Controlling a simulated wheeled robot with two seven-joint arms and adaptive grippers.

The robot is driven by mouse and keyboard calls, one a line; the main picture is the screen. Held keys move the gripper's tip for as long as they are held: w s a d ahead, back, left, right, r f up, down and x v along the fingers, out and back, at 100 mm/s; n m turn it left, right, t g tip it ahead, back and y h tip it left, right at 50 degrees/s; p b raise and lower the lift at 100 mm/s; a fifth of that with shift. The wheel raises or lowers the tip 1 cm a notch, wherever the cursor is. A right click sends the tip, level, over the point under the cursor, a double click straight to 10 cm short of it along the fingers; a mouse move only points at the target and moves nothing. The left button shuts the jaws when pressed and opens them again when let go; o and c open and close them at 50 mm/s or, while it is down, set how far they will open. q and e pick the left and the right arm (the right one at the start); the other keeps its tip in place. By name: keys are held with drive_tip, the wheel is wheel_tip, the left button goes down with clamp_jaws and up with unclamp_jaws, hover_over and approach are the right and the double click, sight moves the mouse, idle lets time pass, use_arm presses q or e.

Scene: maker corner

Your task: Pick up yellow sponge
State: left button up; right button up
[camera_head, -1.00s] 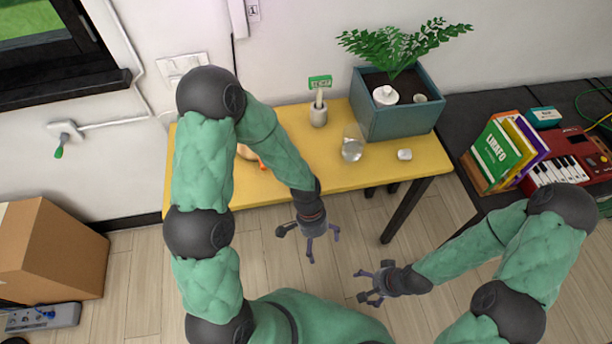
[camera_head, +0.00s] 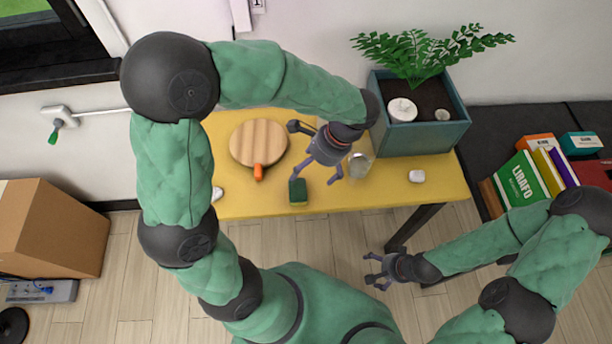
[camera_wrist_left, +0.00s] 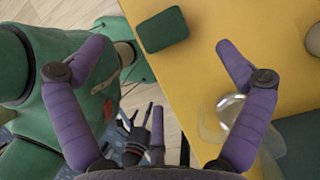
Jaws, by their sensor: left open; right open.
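A small sponge (camera_head: 298,191) with a dark green top and a thin yellowish side lies near the front edge of the yellow table (camera_head: 240,197). In the left wrist view the sponge (camera_wrist_left: 162,29) shows its green face, near the table edge, beyond and between my fingertips. My left gripper (camera_head: 316,174) is open and empty, over the table just right of the sponge and apart from it; its fingers also show in the left wrist view (camera_wrist_left: 160,47). My right gripper (camera_head: 370,270) is open and empty, in front of the table over the floor.
A round wooden board (camera_head: 258,141) with an orange handle lies left of my left gripper. A clear glass (camera_head: 359,165) stands close on its right. A blue planter (camera_head: 428,136) stands behind, and a small white object (camera_head: 417,176) lies at right.

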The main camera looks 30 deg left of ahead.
use_arm(q)
drive_tip(key=b, duration=0.2)
hover_over(298, 190)
drive_tip(key=d, duration=0.1)
drive_tip(key=f, duration=0.3)
drive_tip(key=w+f, duration=0.1)
drive_tip(key=f, duration=0.1)
drive_tip(key=shift+d+f, duration=0.1)
drive_tip(key=shift+f, duration=0.15)
drive_tip(key=b+x, duration=0.2)
drive_tip(key=x, duration=0.1)
drive_tip(key=b+x, duration=0.1)
drive_tip(key=x, duration=0.1)
drive_tip(key=shift+w+d+f, duration=0.1)
drive_tip(key=shift+w+d, duration=0.05)
drive_tip(key=shift+d, duration=0.2)
drive_tip(key=c, duration=1)
